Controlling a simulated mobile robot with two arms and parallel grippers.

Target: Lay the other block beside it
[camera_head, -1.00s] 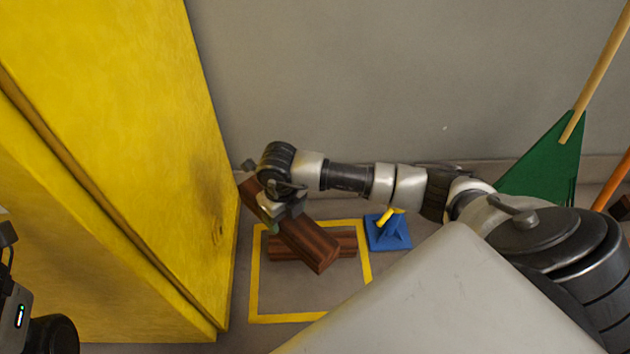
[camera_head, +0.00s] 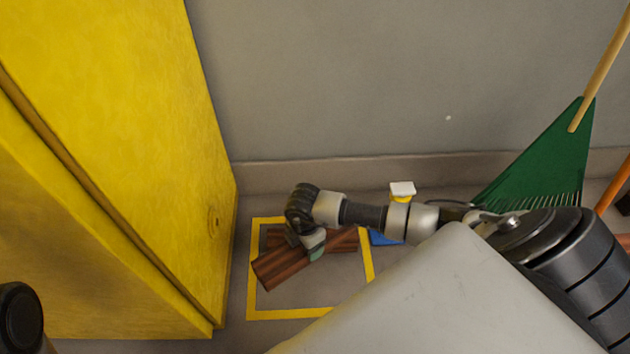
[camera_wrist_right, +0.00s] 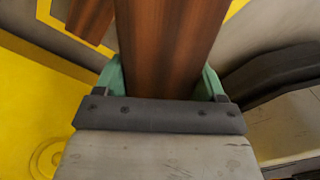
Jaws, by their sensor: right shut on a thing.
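My right gripper (camera_head: 312,244) is shut on a dark reddish-brown wooden block (camera_head: 283,268). In the right wrist view the held block (camera_wrist_right: 168,45) runs out between the two green fingertips. In the head view it slants, its near end to the lower left. The other wooden block (camera_head: 345,241) lies inside the yellow-outlined square (camera_head: 290,314) on the floor, partly hidden behind the gripper and held block. I cannot tell whether the held block touches it or the floor. My left gripper is not clearly in view; only a dark arm part shows at the lower left.
A large yellow cabinet-like body (camera_head: 120,150) stands left of the square. A blue item (camera_head: 384,238) and a white-topped yellow thing (camera_head: 402,189) are by the right side, partly behind my arm. A green rake (camera_head: 540,155) leans on the grey wall. The square's front part is bare.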

